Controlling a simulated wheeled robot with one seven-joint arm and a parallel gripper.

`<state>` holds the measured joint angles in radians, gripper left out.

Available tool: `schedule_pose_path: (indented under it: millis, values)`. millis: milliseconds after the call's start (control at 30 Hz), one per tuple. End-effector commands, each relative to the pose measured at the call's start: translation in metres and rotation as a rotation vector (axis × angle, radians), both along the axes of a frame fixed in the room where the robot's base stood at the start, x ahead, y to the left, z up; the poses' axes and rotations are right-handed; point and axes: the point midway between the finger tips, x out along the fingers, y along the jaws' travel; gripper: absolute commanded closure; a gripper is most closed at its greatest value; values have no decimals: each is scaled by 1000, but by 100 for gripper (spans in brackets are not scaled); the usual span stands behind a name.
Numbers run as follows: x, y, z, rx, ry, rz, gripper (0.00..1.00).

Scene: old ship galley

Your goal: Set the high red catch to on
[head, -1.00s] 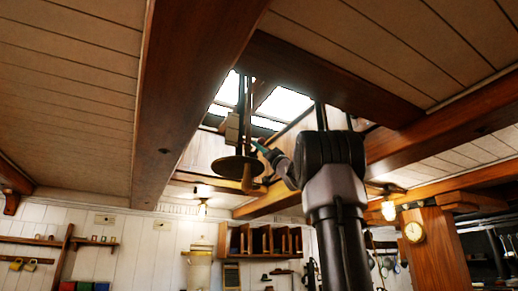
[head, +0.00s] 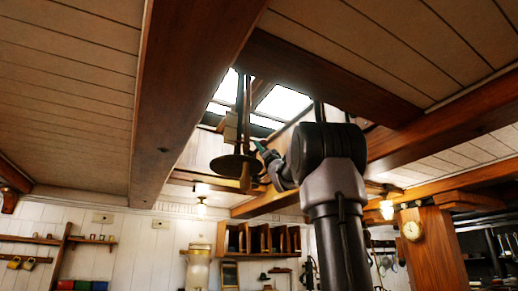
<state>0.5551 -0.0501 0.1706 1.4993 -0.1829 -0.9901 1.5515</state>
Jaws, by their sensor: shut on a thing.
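My gripper (head: 270,161) is raised near the ceiling, under the skylight, at the end of my dark arm. It is small in the picture and shut on a slim teal thing (head: 260,147), which points up and to the left. The teal tip shows just right of a dark hanging pole and above the right edge of a round dark disc (head: 230,165). I cannot tell whether the tip touches anything. I cannot make out a red catch; it may be hidden or too small. A small pale box (head: 231,127) sits beside the pole above the disc.
A heavy wooden beam (head: 190,95) runs along the ceiling to the left. Another beam (head: 330,80) crosses beside the skylight (head: 285,102). Lit lamps (head: 201,207) hang farther back. A wooden shelf (head: 258,238) is on the far wall, and a clock post (head: 435,250) stands at right.

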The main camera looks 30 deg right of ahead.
Motion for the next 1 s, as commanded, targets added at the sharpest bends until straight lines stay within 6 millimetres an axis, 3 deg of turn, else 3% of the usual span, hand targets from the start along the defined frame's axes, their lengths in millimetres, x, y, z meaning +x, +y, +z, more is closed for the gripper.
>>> schedule_pose_path:
  millis: [100,133,200,600,1000]
  values:
    - [0,0,0,-1,-1,0,100]
    - [0,0,0,-1,-1,0,72]
    - [0,0,0,-2,0,0,50]
    - [-4,-1,-4,-3,0,-1,50]
    - [-53,-7,-60,-1,1,0,50]
